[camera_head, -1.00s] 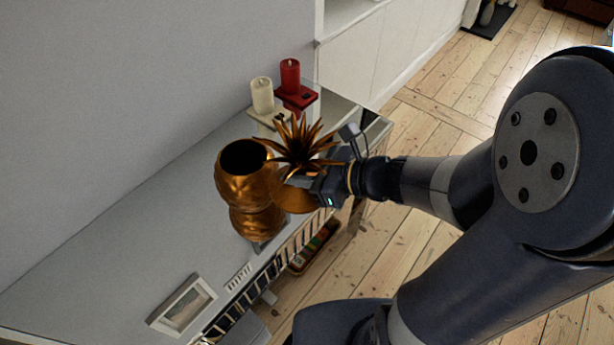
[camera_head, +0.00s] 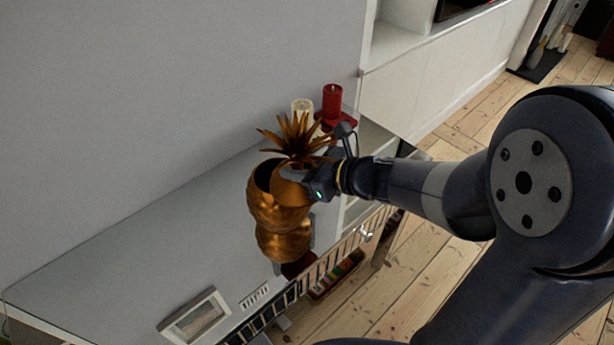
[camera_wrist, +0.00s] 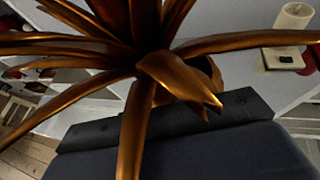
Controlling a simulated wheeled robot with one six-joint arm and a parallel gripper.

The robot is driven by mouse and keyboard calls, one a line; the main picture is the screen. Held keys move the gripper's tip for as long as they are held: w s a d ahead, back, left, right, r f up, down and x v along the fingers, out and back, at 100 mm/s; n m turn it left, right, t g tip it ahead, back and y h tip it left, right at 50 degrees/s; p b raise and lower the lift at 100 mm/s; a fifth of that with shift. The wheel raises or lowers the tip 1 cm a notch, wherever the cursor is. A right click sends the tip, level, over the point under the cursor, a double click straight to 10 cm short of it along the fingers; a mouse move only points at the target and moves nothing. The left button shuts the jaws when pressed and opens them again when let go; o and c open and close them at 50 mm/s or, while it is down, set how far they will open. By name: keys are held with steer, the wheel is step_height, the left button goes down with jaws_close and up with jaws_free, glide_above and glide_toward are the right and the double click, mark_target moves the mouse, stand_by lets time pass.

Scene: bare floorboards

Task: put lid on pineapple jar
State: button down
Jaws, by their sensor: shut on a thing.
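The golden pineapple jar (camera_head: 278,212) stands on the grey cabinet top, its dark open mouth partly showing at the left. My gripper (camera_head: 302,177) is shut on the lid (camera_head: 298,138), a golden crown of spiky leaves with a rounded base. The lid is over the right part of the jar's mouth and overlaps its rim in the head view; I cannot tell whether they touch. In the wrist view the lid's leaves (camera_wrist: 150,62) fill the upper part, in front of my dark gripper (camera_wrist: 165,122). The jar is hidden there or cannot be made out.
A cream candle (camera_head: 302,110) and a red candle (camera_head: 332,101) stand behind the lid, near the wall. A picture frame (camera_head: 196,316) lies at the front left of the cabinet top (camera_head: 130,245). The cabinet top left of the jar is clear.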

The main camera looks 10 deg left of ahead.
steer(key=w+a+f+b, duration=0.2)
steer(key=w+a, duration=0.2)
steer(key=a, duration=0.1)
steer(key=shift+w+a, duration=0.3)
steer(key=shift+w, duration=0.1)
steer(key=shift+f+b, duration=0.35)
steer(key=shift+b, duration=0.5)
stand_by(1.8)
steer(key=c, duration=0.7)
jaws_free()
steer(key=shift+s+d, duration=0.1)
steer(key=shift+s+d, duration=1.6)
steer(key=shift+d, duration=0.25)
steer(key=shift+s+d, duration=1.6)
steer(key=shift+d, duration=0.25)
